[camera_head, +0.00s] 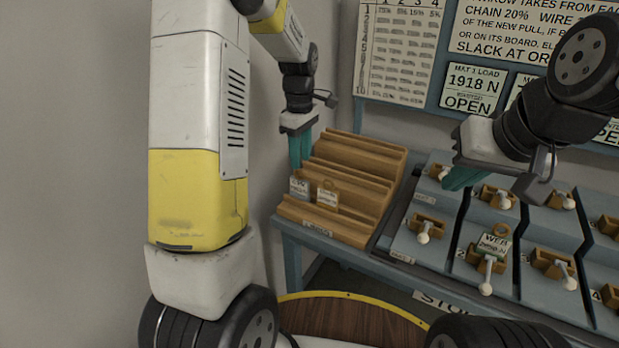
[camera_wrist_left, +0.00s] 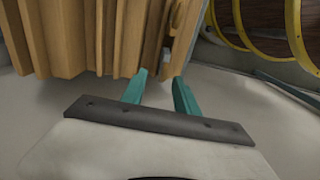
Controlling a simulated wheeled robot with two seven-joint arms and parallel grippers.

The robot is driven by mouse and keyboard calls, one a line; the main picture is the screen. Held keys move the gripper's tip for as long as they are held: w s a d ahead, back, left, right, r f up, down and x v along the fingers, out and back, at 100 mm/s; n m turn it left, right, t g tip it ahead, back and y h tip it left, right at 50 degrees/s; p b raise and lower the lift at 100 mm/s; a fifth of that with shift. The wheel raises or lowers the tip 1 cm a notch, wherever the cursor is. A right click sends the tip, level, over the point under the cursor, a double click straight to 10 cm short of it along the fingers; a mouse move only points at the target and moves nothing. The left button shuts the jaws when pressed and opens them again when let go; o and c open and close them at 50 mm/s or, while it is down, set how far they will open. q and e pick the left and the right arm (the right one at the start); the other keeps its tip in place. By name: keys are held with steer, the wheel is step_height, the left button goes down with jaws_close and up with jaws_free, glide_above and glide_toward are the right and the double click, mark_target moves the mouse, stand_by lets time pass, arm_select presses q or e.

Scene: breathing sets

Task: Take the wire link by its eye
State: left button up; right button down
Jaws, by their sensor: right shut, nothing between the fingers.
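Two small tagged links stand in the stepped wooden rack (camera_head: 352,190). One is a grey-white tag (camera_head: 299,188) at the rack's left end; the other is a pale tag with a tan ring eye (camera_head: 327,196) just right of it. Their print is too small for me to tell which is the wire link. My left gripper (camera_head: 300,164) hangs above and behind the left tag, fingers pointing down. In the left wrist view its two teal fingers (camera_wrist_left: 160,76) are apart with nothing between them, close to the rack's edge. My right gripper (camera_head: 458,182) is shut and empty over the blue board.
A blue stepped board (camera_head: 420,200) with wooden blocks and white-knobbed levers fills the right. A tag reading WEB (camera_head: 494,244) with a ring hangs there. Signs cover the wall panel (camera_head: 430,100) behind. A round wooden platform with a yellow rim (camera_head: 340,318) lies below.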

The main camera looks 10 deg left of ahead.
mark_target(299, 179)
arm_select(q)
steer(key=f, duration=0.8)
steer(key=shift+s+a, duration=0.15)
steer(key=shift+s, duration=0.2)
jaws_close()
steer(key=shift+r, duration=0.1)
stand_by(0.8)
